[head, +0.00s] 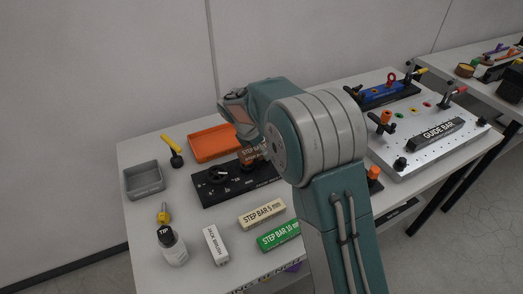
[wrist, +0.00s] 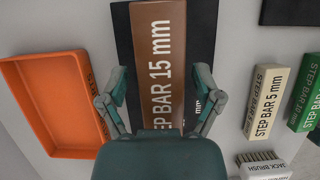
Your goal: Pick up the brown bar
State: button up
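The brown bar (wrist: 158,55), marked "STEP BAR 15 mm", lies on a black board (wrist: 206,35) in the wrist view. In the head view only a small part of the brown bar (head: 248,158) shows, at the far end of the black board (head: 222,191); my arm hides the rest. My gripper (wrist: 161,82) is open and empty. Its two fingers are on either side of the brown bar as seen from the wrist, with a gap to each side. I cannot tell how high the fingertips are above it.
An orange tray (wrist: 42,108) is left of the board. A grey tray (head: 144,179) stands at the left; a guide bar plate (head: 410,163) is at the right.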

grip_shut()
